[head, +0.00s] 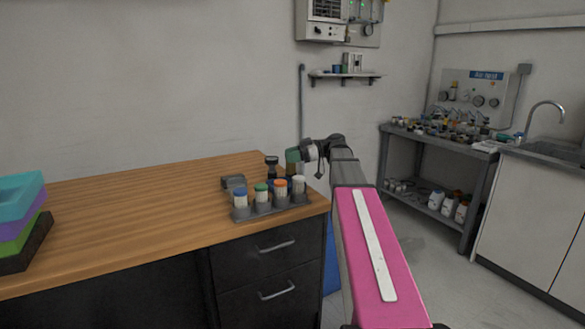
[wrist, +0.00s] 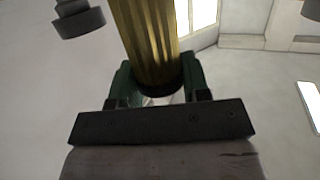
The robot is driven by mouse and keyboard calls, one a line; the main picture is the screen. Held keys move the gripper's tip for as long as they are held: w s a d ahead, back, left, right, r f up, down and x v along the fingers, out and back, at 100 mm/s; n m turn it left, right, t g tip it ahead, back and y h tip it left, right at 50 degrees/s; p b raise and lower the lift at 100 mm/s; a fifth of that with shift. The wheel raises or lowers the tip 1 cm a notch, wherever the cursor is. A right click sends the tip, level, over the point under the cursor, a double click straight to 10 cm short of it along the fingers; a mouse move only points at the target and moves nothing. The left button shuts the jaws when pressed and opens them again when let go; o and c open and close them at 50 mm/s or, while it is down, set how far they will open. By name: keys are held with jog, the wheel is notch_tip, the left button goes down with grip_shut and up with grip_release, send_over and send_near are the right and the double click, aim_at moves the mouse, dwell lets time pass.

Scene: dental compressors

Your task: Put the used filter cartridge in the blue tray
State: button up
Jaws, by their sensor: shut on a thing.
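My gripper (head: 293,158) is over the right back part of the wooden desk, near a rack. In the wrist view, its green fingers (wrist: 158,84) are shut on a yellow-brown ribbed cylinder (wrist: 150,40), which looks like the filter cartridge. In the head view, the cartridge (head: 291,170) is small and partly hidden, and I cannot tell if its lower end touches anything. A light blue tray (head: 18,198) is at the far left of the desk, on top of a stack, cut off by the picture edge.
A grey rack (head: 270,208) holds several cartridges with blue, green, orange and white tops at the desk's right front. Purple and green trays are stacked under the light blue one. A blue object (head: 331,262) stands beside the desk, mostly hidden. The desk's middle (head: 140,215) is clear.

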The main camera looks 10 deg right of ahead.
aim_at(293, 166)
jog(key=shift+s+d+f, duration=0.1)
jog(key=shift+d+f, duration=0.15)
jog(key=shift+f, duration=1.9)
jog(key=shift+f, duration=0.1)
jog(key=o, duration=1)
jog(key=shift+c, duration=0.2)
jog(key=w+v, duration=0.1)
jog(key=v, duration=1.1)
jog(key=shift+s, duration=0.45)
